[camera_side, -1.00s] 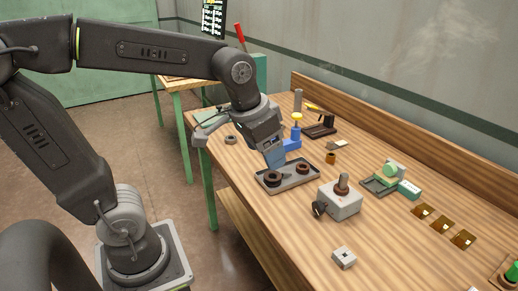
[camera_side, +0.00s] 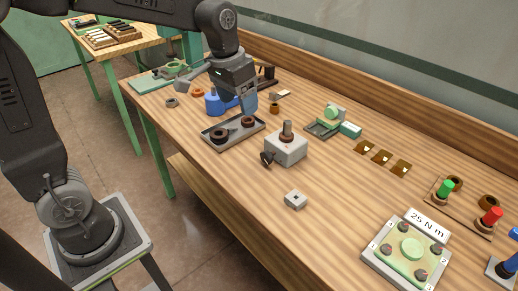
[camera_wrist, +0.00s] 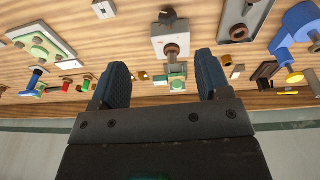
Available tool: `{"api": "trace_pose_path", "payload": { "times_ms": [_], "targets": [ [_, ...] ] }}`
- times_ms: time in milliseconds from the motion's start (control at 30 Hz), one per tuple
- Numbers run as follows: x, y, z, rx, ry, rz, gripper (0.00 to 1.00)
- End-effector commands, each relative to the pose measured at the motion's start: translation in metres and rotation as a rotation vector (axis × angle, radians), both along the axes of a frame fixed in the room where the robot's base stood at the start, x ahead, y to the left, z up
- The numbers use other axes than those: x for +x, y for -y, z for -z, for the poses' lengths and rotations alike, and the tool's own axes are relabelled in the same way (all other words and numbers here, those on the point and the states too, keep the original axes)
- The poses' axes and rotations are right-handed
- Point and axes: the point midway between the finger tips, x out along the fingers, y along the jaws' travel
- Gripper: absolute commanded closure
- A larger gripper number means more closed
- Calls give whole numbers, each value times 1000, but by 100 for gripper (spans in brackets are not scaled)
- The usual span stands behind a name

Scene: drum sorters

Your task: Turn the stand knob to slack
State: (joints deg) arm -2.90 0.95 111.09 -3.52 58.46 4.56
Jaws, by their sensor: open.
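The stand is a grey block (camera_side: 287,148) with an upright post and a brown ring on top. A black knob (camera_side: 267,159) sticks out from its front left side. In the wrist view the stand (camera_wrist: 172,46) lies beyond the fingertips, with its black knob (camera_wrist: 168,16) at the top edge. I cannot read any slack mark. My gripper (camera_side: 248,104) is open and empty, in the air to the left of and behind the stand, apart from the knob. Both fingers show in the wrist view (camera_wrist: 160,66) with a wide gap.
A grey tray (camera_side: 210,143) with dark rings sits left of the stand. A small grey block (camera_side: 295,200) lies in front. A green fixture (camera_side: 324,127) and brass plates (camera_side: 381,156) are to the right. A 25 N m plate (camera_side: 408,253) stands front right. Bare wood lies between.

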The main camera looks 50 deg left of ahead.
Motion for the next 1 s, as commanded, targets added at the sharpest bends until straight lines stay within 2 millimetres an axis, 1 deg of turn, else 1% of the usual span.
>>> {"api": "trace_pose_path", "payload": {
  "times_ms": [33, 100, 200, 300, 433, 567, 667, 1000],
  "targets": [
    [18, -3, 13, -10, -37, -1, 30],
    [38, -6, 28, -23, -75, 1, 30],
    [61, -10, 48, -42, -119, 3, 30],
    [75, -13, 64, -55, -149, 6, 30],
    [84, -15, 75, -64, -168, 7, 30],
    [85, -14, 84, -66, -172, 8, 30],
    [85, -13, 97, -66, -172, 9, 30],
    [83, -5, 166, -65, -175, 8, 30]
  ]
}}
